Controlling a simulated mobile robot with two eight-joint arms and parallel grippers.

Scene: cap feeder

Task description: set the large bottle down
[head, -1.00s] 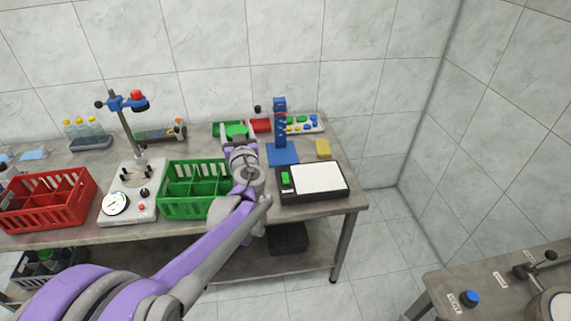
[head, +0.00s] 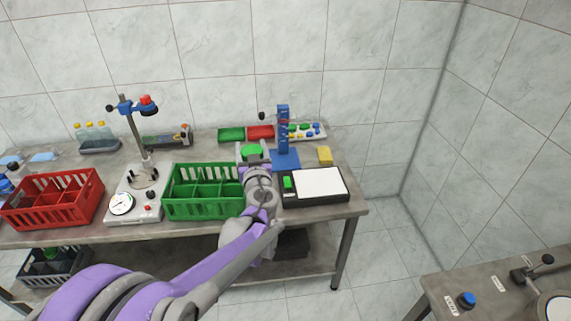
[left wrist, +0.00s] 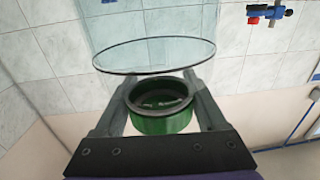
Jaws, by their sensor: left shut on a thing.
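My left gripper (head: 251,153) is over the bench, behind the right end of the green crate and left of the blue stand. In the left wrist view its two fingers (left wrist: 160,86) flank a green cap-like ring (left wrist: 165,122), and the gripper is shut on the large bottle. The clear, see-through body (left wrist: 155,55) with a round rim shows beyond the ring. In the head view the green top (head: 251,148) shows between the fingers; the body is hidden or too clear to make out. I cannot tell whether the bottle touches the bench. My right gripper is not in view.
The green crate (head: 200,208) is just left of my arm, the scale (head: 318,184) just right. The blue stand (head: 283,135), green tray (head: 231,134), red tray (head: 261,131) and yellow block (head: 325,155) stand behind. A gauge device (head: 130,205) and red crate (head: 50,210) are further left.

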